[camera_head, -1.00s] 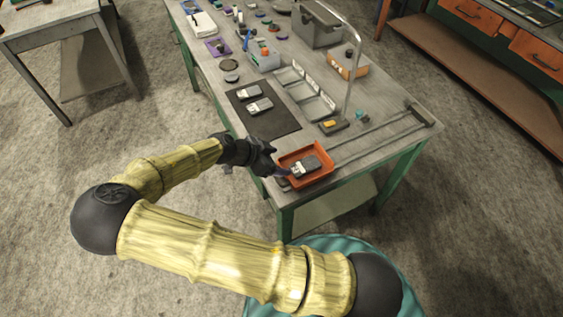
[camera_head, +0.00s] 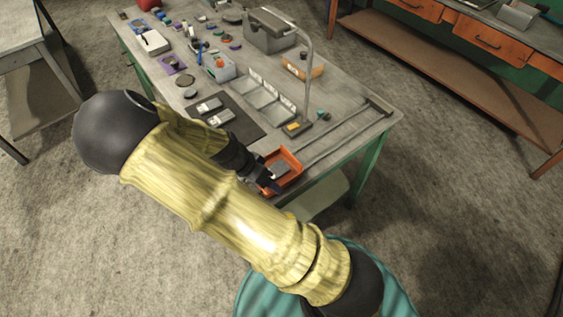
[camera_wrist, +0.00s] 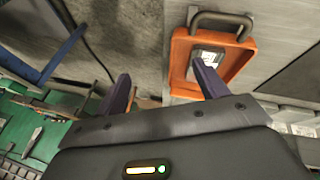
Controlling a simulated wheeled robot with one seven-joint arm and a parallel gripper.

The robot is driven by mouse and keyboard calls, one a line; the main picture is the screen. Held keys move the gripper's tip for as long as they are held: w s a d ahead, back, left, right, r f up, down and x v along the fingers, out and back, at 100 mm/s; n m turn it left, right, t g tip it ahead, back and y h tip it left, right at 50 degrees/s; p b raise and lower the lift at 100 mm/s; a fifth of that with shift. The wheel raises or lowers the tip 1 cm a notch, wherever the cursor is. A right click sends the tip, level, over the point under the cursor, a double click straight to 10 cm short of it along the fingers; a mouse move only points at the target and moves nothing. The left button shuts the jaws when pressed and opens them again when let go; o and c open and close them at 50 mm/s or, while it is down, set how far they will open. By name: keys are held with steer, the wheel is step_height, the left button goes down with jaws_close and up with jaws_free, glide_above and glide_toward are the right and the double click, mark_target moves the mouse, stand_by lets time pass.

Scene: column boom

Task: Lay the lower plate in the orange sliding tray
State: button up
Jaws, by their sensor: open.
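The orange sliding tray (camera_head: 292,160) sits at the near right end of the workbench; it also shows in the wrist view (camera_wrist: 240,68), with a grey handle on its end. A grey plate with a pale face (camera_wrist: 207,57) lies inside the tray, partly hidden by a finger in the wrist view. Two similar grey plates, an upper one (camera_head: 209,105) and a lower one (camera_head: 221,117), lie on the dark mat (camera_head: 246,129). My gripper (camera_wrist: 160,78) is open, with nothing between its fingers.
Two rails (camera_head: 340,132) run along the bench right of the tray. A bent metal post (camera_head: 308,80) rises from the bench near a grey divided rack (camera_head: 262,100). An orange-fronted box (camera_head: 303,66) and a grey toolbox (camera_head: 270,32) stand farther back.

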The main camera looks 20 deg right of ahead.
steer(key=s+d+r+n+t+y, duration=0.1)
steer(key=s+r+n+y, duration=0.1)
steer(key=r+n, duration=0.3)
steer(key=s+d+r+n+t+y, duration=0.2)
steer(key=r+n, duration=0.4)
steer(key=r, duration=0.4)
steer(key=shift+s+d+r+y, duration=0.3)
steer(key=shift+s+y, duration=0.3)
steer(key=shift+s, duration=0.65)
